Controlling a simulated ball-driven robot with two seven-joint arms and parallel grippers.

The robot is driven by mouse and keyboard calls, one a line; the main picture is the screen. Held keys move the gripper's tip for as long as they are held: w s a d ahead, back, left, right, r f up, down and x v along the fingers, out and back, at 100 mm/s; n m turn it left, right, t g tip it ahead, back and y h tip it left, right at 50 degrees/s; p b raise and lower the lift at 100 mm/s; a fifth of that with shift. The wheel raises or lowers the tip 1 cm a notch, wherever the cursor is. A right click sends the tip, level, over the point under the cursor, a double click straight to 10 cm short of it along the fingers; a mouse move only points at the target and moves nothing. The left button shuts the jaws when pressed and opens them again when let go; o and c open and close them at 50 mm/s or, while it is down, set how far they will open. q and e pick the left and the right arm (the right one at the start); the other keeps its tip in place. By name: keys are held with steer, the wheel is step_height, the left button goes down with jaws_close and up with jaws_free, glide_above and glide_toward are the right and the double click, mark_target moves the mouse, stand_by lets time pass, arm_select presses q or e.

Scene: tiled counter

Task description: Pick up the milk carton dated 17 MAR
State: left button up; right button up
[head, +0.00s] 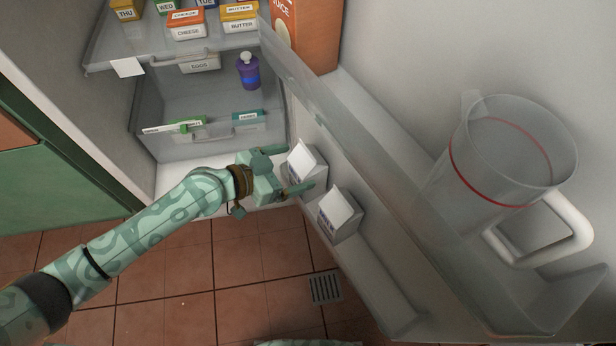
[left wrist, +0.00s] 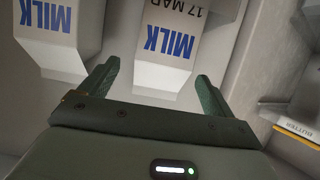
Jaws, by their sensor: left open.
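The milk carton dated 17 MAR (left wrist: 182,40) is white with blue MILK lettering and shows in the left wrist view between my left gripper's fingers. In the head view it is the farther carton (head: 306,160) on the fridge door shelf. My left gripper (head: 288,168) is open, its two fingers on either side of that carton's near face, and not closed on it. A second milk carton (left wrist: 62,30) stands beside it; its date is out of view. In the head view this second carton (head: 340,214) is the nearer one. My right gripper is not in view.
The door shelf (head: 375,275) has free room nearer than the cartons. A clear pitcher (head: 510,150) stands on the right, and a juice carton (head: 308,35) at the back. Fridge shelves hold boxes and a purple bottle (head: 248,72). A butter box (left wrist: 300,134) is low right in the wrist view.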

mark_target(299, 163)
arm_select(q)
steer(key=b+x, duration=0.1)
steer(key=x, duration=0.4)
steer(key=shift+w+r, duration=0.15)
steer(key=shift+r, duration=0.15)
jaws_close()
